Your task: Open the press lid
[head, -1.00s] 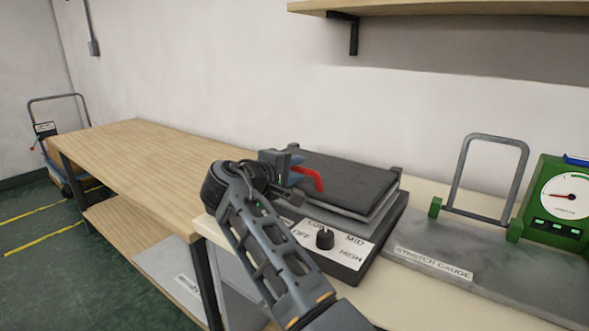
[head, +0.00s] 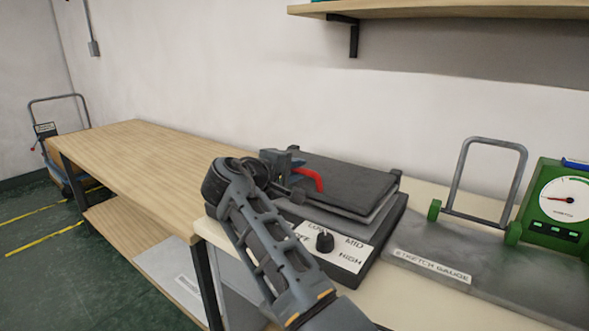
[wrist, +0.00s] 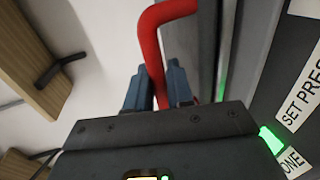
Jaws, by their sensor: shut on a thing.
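The press (head: 350,258) is a dark box on the bench with a dial and a white label on its front. Its dark flat lid (head: 345,180) lies over it at a slight tilt, with a narrow gap along the front edge. A red bent handle (head: 313,178) is on the lid's front left; it also shows in the wrist view (wrist: 152,42). My gripper (head: 296,173) is at the handle. In the wrist view, my gripper's blue-grey fingers (wrist: 158,88) are shut on the red bar from both sides. My arm hides part of the press's left front.
A stretch gauge (head: 430,262) with a grey upright frame and green dial housing (head: 560,208) stands to the right. A shelf (head: 450,8) hangs on the wall above. The wooden table (head: 135,165) at left is bare.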

